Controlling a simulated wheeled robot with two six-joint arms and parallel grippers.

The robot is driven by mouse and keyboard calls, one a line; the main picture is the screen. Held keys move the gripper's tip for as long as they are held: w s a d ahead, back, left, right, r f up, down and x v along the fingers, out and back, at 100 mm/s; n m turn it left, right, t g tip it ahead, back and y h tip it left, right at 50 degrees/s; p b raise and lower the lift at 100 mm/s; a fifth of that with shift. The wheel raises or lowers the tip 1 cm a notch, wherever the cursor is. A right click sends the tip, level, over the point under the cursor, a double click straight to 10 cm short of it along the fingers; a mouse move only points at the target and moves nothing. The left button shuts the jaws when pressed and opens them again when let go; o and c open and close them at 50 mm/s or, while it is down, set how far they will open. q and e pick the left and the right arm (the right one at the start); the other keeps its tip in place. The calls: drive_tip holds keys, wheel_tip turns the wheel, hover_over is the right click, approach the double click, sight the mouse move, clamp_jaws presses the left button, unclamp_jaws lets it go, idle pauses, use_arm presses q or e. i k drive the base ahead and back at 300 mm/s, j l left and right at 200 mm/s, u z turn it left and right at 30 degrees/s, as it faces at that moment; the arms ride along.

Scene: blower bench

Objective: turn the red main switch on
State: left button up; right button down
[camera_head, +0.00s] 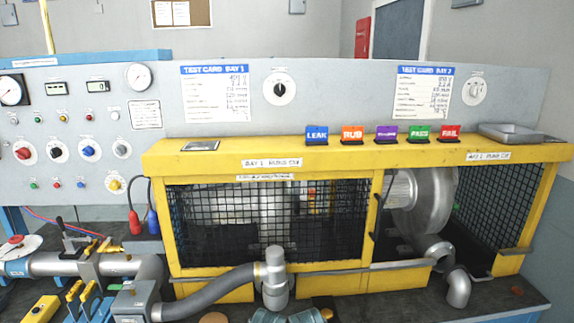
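A red rotary knob (23,153) on a round white plate sits on the grey control panel (140,110) at the left. It is the leftmost in a row of similar knobs, followed by a black one (56,152), a blue one (88,151) and a grey one (122,149). Its label is too small to read, so I cannot tell for sure that it is the main switch, or its setting. A red round part (14,240) on a white disc shows lower, at the left edge. Neither of my grippers is in view.
A yellow mesh-fronted blower enclosure (265,167) fills the middle and right, with coloured tags along its top. Pipes (75,265), a grey hose (215,290) and blue-and-yellow clamps (88,298) crowd the bench below the panel. The space before the knobs looks clear.

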sight(23, 153)
drive_tip(key=u, duration=1.3)
drive_tip(key=i+j, duration=1.25)
drive_tip(key=j, duration=0.1)
